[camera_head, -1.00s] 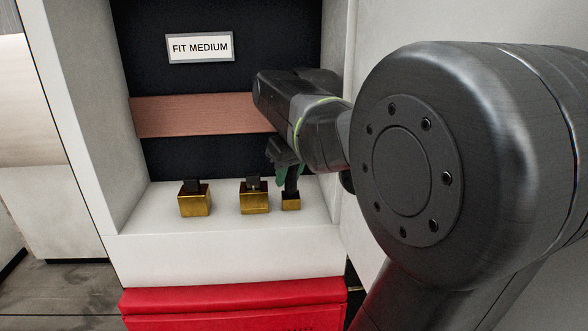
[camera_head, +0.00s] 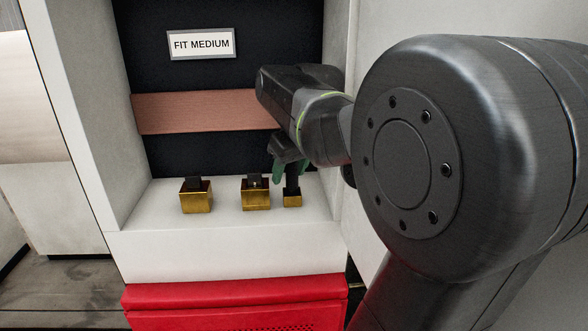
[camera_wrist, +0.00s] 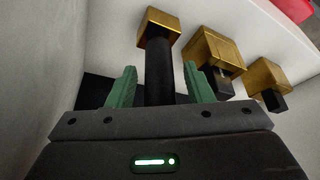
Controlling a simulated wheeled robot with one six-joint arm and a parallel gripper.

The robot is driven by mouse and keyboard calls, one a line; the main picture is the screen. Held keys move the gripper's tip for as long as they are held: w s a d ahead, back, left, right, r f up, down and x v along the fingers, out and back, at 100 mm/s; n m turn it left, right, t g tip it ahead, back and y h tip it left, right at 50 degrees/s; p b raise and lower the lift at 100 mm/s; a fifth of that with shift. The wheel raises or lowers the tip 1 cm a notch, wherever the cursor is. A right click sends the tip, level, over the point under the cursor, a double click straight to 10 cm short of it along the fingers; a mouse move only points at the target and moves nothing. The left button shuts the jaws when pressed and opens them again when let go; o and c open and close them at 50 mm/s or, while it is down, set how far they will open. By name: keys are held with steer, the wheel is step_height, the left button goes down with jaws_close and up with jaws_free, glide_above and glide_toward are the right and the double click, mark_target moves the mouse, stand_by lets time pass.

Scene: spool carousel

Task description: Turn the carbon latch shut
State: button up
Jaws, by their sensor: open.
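I cannot pick out a carbon latch in either view. My gripper (camera_head: 279,172) is inside the white recess at its right side, partly hidden by my own arm. In the wrist view its two green fingers (camera_wrist: 159,75) are open, one on each side of a black post (camera_wrist: 160,70). Gaps show between the fingers and the post. The post stands upright on the smallest brass block (camera_head: 292,201), which also shows in the wrist view (camera_wrist: 160,22).
Two larger brass blocks with black tops, a middle one (camera_head: 256,200) and a left one (camera_head: 196,202), stand on the white shelf (camera_head: 215,250). A "FIT MEDIUM" sign (camera_head: 201,44) and a copper-coloured band (camera_head: 190,112) are behind. A red panel (camera_head: 235,295) is below.

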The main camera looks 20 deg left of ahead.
step_height(320, 180, up, 10)
steer(key=shift+f, duration=0.1)
stand_by(0.4)
